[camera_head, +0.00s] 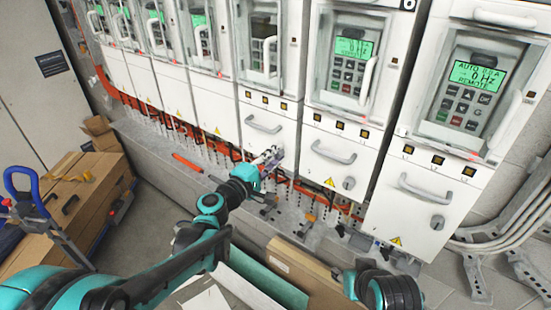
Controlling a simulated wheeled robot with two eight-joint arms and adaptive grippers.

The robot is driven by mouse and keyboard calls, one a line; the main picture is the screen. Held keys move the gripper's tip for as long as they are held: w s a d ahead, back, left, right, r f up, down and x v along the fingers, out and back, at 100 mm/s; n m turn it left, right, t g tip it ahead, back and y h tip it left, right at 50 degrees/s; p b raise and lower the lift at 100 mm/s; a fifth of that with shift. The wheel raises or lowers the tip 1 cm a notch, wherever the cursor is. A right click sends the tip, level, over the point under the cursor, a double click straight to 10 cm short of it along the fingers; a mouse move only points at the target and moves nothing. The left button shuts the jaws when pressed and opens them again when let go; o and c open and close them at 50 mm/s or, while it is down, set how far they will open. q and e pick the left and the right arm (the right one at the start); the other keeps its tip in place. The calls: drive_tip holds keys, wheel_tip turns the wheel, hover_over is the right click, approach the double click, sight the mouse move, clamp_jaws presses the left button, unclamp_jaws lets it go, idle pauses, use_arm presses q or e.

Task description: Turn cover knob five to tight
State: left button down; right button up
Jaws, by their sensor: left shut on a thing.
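My left gripper (272,157) reaches up from the lower left to the lower right corner of a white drive cover (270,133). It is shut on the cover knob there, which I take to be cover knob five. The gripper hides most of that knob, so I cannot tell its turn angle. The cover has a grey handle (263,124) above the gripper and looks flush with its cabinet. Part of my right arm (375,287) shows at the bottom; its gripper is not in view.
The neighbouring covers to the right have grey knobs (349,183) and handles (334,153). Orange and black cables (205,145) run below the cabinets. Cardboard boxes (85,200) and a blue-handled trolley (22,185) stand at left. A long brown box (300,270) lies at the bottom.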

use_arm(q)
drive_tip(key=shift+m, duration=1.1)
drive_tip(key=c, duration=1.3)
unclamp_jaws()
drive_tip(key=shift+o, duration=0.2)
drive_tip(key=shift+s, duration=0.1)
drive_tip(key=v, duration=1.2)
drive_tip(key=shift+b, duration=0.3)
